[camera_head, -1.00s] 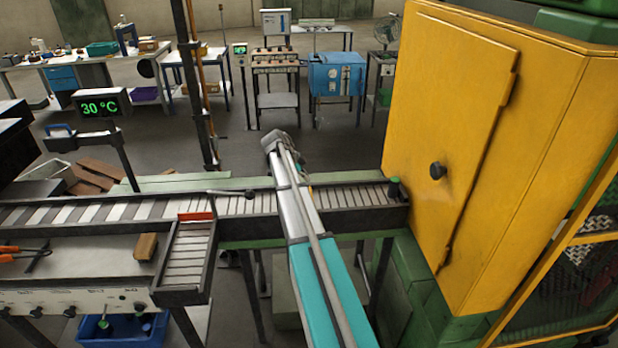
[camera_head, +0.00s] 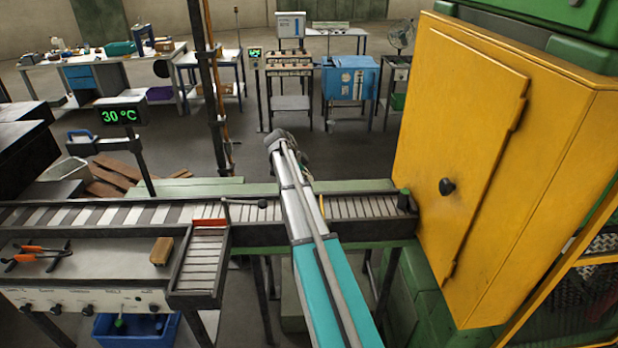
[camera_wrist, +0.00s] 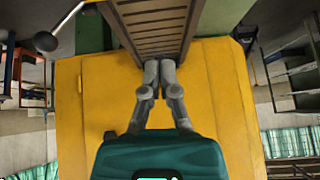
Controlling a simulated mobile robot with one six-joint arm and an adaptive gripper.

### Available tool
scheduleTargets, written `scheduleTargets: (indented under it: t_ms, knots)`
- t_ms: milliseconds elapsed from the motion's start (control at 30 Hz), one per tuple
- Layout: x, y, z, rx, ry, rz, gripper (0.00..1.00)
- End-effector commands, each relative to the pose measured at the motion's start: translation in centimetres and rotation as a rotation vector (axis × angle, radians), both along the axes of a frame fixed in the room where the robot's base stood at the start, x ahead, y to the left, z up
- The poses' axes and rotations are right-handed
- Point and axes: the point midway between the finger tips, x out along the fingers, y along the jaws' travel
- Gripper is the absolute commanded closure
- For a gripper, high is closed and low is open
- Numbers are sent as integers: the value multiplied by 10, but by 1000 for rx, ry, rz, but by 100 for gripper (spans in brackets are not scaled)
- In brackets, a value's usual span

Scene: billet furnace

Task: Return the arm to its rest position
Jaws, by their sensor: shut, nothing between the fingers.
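My arm (camera_head: 310,230) reaches forward from the bottom middle of the head view, over the roller conveyor (camera_head: 350,207). Its far end is above the floor beyond the conveyor, and the fingers are hidden there. In the wrist view my gripper (camera_wrist: 158,68) is shut and empty, its two grey fingers side by side in front of the teal gripper body (camera_wrist: 160,155). The yellow cabinet (camera_wrist: 90,100) fills the middle of that view behind the fingers. The conveyor (camera_wrist: 152,30) runs up from the fingertips. No contact can be made out.
The yellow cabinet (camera_head: 455,120) with a black knob (camera_head: 447,187) stands close on the right. A sign (camera_head: 120,113) reads 30 °C at left. Orange-handled tongs (camera_head: 38,252) and a brown block (camera_head: 161,250) lie on the front left table. Open floor lies beyond the conveyor.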

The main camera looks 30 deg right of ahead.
Motion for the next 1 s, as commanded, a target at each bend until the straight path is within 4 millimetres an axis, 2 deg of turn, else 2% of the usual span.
scheduleTargets:
  t_ms: [400, 567, 767, 1000]
  knots:
    - [0, 1, 0, 0, 0, 1, 100]
    - [-4, 12, -5, 20, 14, 42, 100]
    - [-22, 50, -21, 96, 72, 202, 100]
    - [-56, 118, -48, 233, 176, 527, 100]
